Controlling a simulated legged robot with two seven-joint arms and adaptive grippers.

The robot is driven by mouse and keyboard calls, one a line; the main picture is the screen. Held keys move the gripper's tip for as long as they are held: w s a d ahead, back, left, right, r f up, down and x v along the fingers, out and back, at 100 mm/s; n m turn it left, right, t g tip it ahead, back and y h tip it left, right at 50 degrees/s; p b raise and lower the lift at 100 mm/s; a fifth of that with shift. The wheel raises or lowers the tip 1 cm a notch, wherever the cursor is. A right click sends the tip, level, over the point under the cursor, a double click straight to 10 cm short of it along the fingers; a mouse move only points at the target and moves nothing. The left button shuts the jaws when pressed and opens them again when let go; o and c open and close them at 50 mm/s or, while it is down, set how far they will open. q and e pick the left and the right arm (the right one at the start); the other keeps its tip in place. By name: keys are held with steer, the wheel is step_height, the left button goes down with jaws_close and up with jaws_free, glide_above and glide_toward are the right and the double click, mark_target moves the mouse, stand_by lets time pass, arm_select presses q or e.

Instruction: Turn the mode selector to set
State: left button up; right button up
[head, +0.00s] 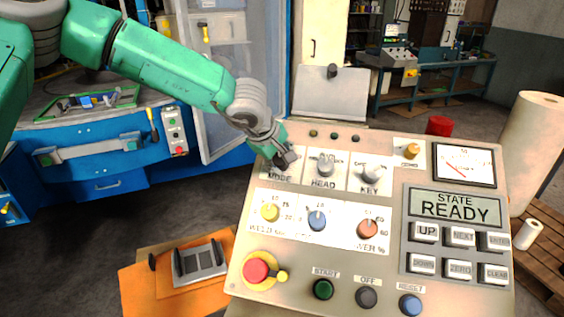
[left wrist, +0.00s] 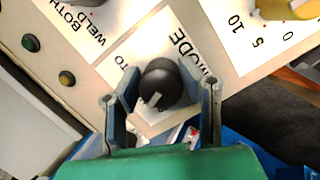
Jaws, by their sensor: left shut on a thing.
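The mode selector is a black round knob (left wrist: 160,84) with a pale pointer mark, on a white plate lettered MODE in the left wrist view. My left gripper (left wrist: 165,100) has one finger on each side of the knob. In the head view my left gripper (head: 285,158) is at the panel's upper left, over the MODE label, and hides the knob. The control panel (head: 385,300) is beige and sloped. The lettering at the knob's positions is partly hidden, so I cannot tell which one the pointer marks. My right gripper is not in view.
The HEAD knob (head: 325,167) and KEY knob (head: 373,174) sit just right of the mode selector. Below are yellow, blue and orange dials and a red stop button (head: 256,271). A display (head: 455,207) reads STATE READY. An orange tray (head: 150,290) lies at lower left.

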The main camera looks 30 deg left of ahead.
arm_select(q)
steer(key=n+t+b, duration=0.1)
steer(key=n+b, duration=0.1)
steer(key=n, duration=0.2)
steer(key=shift+n, duration=0.3)
stand_by(0.3)
steer(key=shift+w, duration=0.1)
steer(key=o, duration=1.1)
steer(key=shift+a, duration=0.1)
steer(key=shift+o, duration=0.2)
steer(key=shift+s+r, duration=0.2)
steer(key=shift+r, duration=0.25)
steer(key=v, duration=1.1)
